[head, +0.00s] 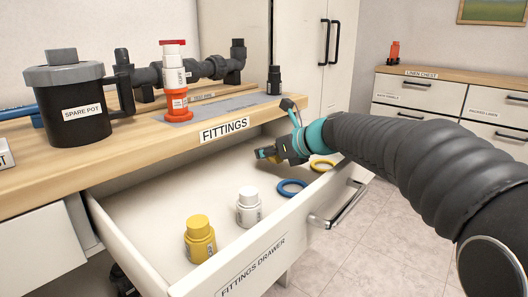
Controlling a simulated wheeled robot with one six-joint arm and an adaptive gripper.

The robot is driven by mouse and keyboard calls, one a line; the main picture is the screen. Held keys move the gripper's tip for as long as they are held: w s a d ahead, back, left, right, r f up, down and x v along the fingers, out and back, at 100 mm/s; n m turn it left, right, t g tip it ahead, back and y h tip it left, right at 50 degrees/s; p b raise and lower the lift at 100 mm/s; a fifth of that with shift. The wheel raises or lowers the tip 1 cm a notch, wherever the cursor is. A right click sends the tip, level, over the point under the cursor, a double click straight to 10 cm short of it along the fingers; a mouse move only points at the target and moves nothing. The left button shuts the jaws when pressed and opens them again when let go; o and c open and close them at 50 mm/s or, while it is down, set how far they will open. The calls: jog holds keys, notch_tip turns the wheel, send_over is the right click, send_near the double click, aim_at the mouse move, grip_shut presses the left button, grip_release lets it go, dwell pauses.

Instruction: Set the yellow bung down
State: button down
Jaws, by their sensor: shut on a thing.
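A yellow capped fitting (200,240), the only clearly yellow bung-like piece I see, stands upright in the near left part of the open drawer (140,201). My gripper (266,155) is over the back right part of the drawer, well apart from that yellow piece. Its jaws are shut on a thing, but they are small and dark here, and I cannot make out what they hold. A small yellowish patch shows at the jaws. I cannot tell whether it belongs to a held piece or to the gripper.
A white capped fitting (249,207), a blue ring (292,188) and a yellow ring (321,165) are in the drawer. The bench (145,144) behind carries a black pot (75,125), a red-and-white fitting (174,80) and a black bottle (274,80). The drawer's left half is mostly clear.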

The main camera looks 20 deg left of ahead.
jog(key=shift+f, duration=0.35)
jog(key=c, duration=0.8)
grip_release()
jog(key=shift+f, duration=0.1)
jog(key=shift+r, duration=0.25)
jog(key=v, duration=0.4)
jog(key=p+v, duration=0.1)
jog(key=v, duration=0.7)
jog(key=shift+r, duration=0.5)
